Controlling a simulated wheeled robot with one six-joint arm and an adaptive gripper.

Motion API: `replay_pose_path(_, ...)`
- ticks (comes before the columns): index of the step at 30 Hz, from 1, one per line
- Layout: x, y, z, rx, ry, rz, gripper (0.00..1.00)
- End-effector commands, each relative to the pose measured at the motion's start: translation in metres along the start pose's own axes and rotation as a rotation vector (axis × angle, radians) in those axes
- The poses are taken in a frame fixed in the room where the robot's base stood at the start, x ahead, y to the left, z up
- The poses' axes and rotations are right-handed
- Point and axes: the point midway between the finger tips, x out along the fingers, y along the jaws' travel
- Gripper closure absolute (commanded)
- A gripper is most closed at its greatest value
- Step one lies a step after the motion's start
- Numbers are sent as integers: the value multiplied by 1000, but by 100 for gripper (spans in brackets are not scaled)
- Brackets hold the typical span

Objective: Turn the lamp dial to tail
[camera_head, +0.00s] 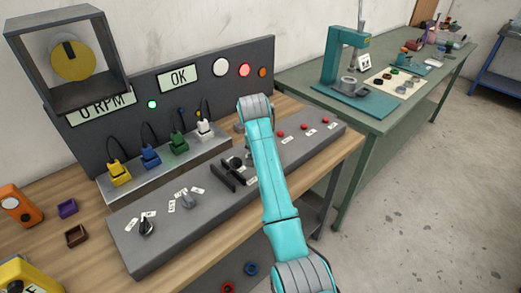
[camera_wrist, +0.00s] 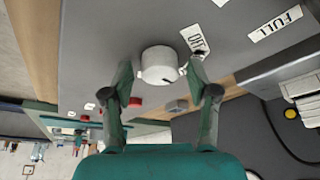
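My gripper (camera_wrist: 162,82) is open, one finger on each side of the dial, with narrow gaps and no grip visible. In the head view my arm hides this dial and most of my gripper. Two other dials, one black (camera_head: 147,228) and one grey (camera_head: 188,201), stand on the panel's left part with small labels.
Red buttons (camera_head: 303,126) line the panel's right end. Dark upright bars (camera_head: 222,178) stand left of my arm. Coloured plugs (camera_head: 151,156) and a display reading "OK" (camera_head: 179,77) are behind. A green bench (camera_head: 391,120) stands at right; the floor there is clear.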

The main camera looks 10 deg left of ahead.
Motion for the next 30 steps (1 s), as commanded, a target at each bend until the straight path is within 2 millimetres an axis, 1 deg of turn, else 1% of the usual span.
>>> replay_pose_path(8,0,0,0,0,0,0,37)
replay_pose_path(11,-5,0,0,-1,1,-1,37)
replay_pose_path(13,-12,0,-1,0,2,-1,37)
replay_pose_path(17,-34,0,-1,0,4,-2,37)
replay_pose_path(24,-82,-1,-1,-1,3,-2,37)
replay_pose_path(27,-98,-1,-1,-1,2,-1,37)
replay_pose_path(30,-109,0,0,-1,1,0,37)
